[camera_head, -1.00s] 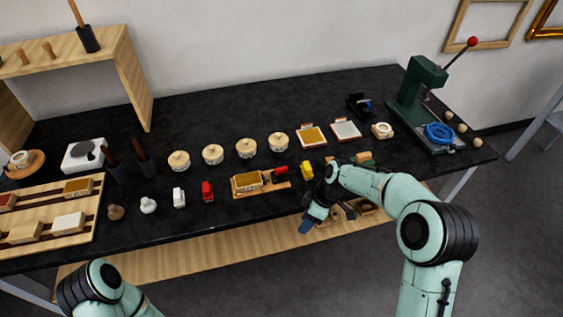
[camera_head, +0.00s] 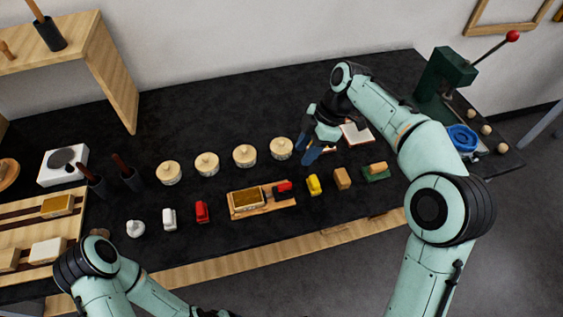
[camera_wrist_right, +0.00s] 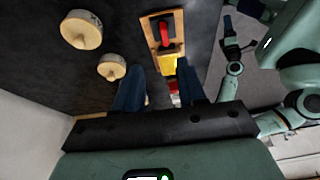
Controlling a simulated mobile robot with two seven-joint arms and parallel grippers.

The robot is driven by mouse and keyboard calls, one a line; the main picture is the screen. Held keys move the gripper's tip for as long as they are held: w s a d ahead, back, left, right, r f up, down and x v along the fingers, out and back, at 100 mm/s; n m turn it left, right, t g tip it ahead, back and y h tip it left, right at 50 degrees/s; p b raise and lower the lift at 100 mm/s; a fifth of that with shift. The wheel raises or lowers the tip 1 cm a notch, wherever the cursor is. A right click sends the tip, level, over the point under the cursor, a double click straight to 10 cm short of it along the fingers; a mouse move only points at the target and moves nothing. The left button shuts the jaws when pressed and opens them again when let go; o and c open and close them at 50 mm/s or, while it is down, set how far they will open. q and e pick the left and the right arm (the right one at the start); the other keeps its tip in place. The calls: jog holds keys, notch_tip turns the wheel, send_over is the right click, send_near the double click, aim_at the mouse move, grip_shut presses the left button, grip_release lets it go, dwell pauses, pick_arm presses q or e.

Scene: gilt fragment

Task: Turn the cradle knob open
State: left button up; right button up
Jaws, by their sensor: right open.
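The cradle is a wooden board (camera_head: 267,208) lying on the black table, with a gold-topped block (camera_head: 247,199) at its left end. Its red knob (camera_head: 284,188) is at the right end, and the red knob also shows in the right wrist view (camera_wrist_right: 165,33). My right gripper (camera_head: 314,155) is open and empty. It is raised behind and to the right of the knob, apart from it. Its blue fingers (camera_wrist_right: 160,88) point toward the row in the wrist view. My left arm enters at the lower left; its gripper is cut off in the head view.
Lidded round pots (camera_head: 244,155) stand behind the cradle. A yellow piece (camera_head: 314,184) is right of it and a red one (camera_head: 202,212) left. A green press (camera_head: 443,83) stands at the back right. Bare table lies behind the pots.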

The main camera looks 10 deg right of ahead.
aim_at(285, 184)
jog(key=x, duration=0.3)
jog(key=b+x, duration=0.1)
jog(key=x, duration=0.3)
jog(key=s+x, duration=0.1)
jog(key=x, duration=0.3)
jog(key=shift+a+f+b, duration=0.1)
jog(key=shift+a+b, duration=0.2)
pick_arm(q)
jog(key=shift+s+f, duration=0.9)
jog(key=shift+f, duration=0.1)
pick_arm(e)
jog(key=shift+a+f, duration=0.25)
jog(key=shift+f, duration=0.4)
grip_shut()
